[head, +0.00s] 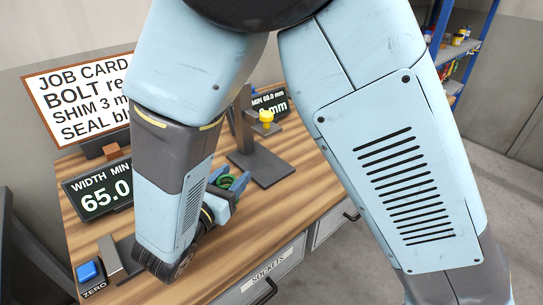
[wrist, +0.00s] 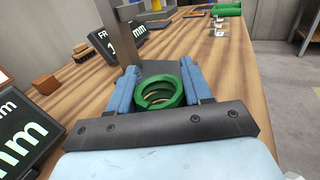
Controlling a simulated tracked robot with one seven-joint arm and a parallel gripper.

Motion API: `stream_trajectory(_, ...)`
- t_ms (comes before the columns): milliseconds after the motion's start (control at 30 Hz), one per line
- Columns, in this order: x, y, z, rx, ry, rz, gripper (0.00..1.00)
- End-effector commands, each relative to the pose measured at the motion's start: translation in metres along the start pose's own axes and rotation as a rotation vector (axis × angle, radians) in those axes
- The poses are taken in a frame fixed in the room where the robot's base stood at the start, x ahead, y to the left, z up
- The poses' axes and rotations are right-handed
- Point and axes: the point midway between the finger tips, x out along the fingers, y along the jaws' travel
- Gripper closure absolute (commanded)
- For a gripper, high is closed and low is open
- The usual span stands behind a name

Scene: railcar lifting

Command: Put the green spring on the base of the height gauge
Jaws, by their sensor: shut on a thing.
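The green spring (head: 225,182) is between the blue fingers of my gripper (head: 232,177), above the wooden bench. In the wrist view the spring (wrist: 158,92) shows as open coils, with a blue finger on each side; my gripper (wrist: 160,78) is shut on it. The height gauge (head: 243,122) stands just beyond, with a dark upright column and a yellow knob (head: 266,116). Its flat dark base (head: 272,168) is bare where I see it. In the wrist view the base (wrist: 158,67) lies directly beyond the spring. I cannot tell the spring's exact height above the bench.
A width display (head: 98,190) and a blue zero button (head: 89,271) stand at the left. A job card (head: 82,98) stands behind. A wooden block (wrist: 46,84) sits left of the gauge in the wrist view. The bench right of the base is clear.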

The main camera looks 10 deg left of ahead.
Motion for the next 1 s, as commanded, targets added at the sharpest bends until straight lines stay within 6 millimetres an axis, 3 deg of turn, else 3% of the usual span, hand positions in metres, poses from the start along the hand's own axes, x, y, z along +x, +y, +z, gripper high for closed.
stream_trajectory(167,0.026,-0.003,0.0,0.0,-0.001,-0.014,0.92)
stream_trajectory(700,0.142,-0.005,0.0,0.0,-0.001,-0.015,0.92)
stream_trajectory(1000,0.17,-0.003,0.0,0.001,0.0,-0.008,0.92)
